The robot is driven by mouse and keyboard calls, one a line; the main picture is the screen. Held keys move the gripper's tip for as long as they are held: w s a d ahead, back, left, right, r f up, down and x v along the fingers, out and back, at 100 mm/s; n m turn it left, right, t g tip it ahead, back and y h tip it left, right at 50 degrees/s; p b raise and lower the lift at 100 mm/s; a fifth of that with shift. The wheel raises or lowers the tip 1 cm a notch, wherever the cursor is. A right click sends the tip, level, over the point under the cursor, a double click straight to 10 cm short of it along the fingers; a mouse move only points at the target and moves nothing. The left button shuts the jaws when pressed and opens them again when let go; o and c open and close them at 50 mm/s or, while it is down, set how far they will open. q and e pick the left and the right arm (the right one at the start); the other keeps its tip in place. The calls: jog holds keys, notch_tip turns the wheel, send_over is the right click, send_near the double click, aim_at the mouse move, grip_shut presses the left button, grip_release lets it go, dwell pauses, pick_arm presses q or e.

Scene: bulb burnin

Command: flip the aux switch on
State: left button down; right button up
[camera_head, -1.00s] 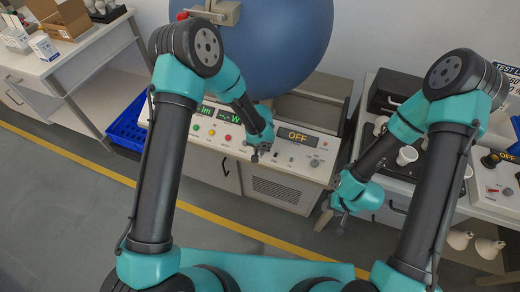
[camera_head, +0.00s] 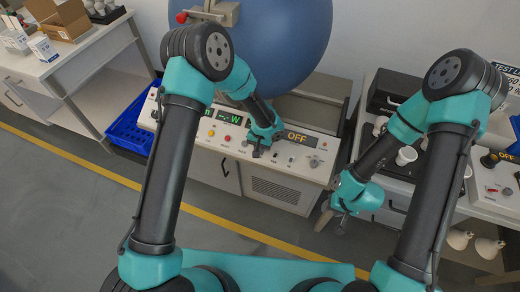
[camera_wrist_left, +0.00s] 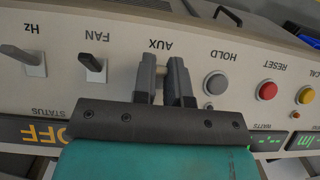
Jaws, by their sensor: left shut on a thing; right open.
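The aux switch (camera_wrist_left: 159,83) is a small lever on the light grey control panel, below the upside-down AUX label in the left wrist view. My left gripper (camera_wrist_left: 162,72) has its dark fingers on both sides of it and is shut on it; the fingers hide most of the lever. In the head view my left gripper (camera_head: 258,152) is at the panel's front, left of the amber OFF display (camera_head: 297,138). My right gripper (camera_head: 338,210) is open and empty, low in front of the right bench. Which way the lever points is hard to tell.
Beside the aux switch are the FAN lever (camera_wrist_left: 93,67), the Hz lever (camera_wrist_left: 33,62) and the HOLD button (camera_wrist_left: 215,84). A red RESET button (camera_wrist_left: 266,90) sits farther right. A large blue sphere (camera_head: 275,45) stands behind the panel, and a blue crate (camera_head: 130,130) is at its left.

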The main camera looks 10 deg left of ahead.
pick_arm(q)
jog(key=shift+w+a+r+g, duration=0.1)
jog(key=shift+w+r+g, duration=0.05)
jog(key=shift+w+g, duration=0.15)
jog(key=shift+g, duration=0.3)
jog(key=shift+r, duration=0.1)
jog(key=c, duration=1.2)
grip_release()
jog(key=shift+s, duration=0.1)
jog(key=shift+o, duration=0.2)
jog(key=shift+s+a+f+t, duration=0.15)
jog(key=shift+f+t, duration=0.15)
jog(key=shift+t, duration=0.7)
jog(key=shift+s+d+t+h, duration=0.2)
jog(key=shift+t+h, duration=0.1)
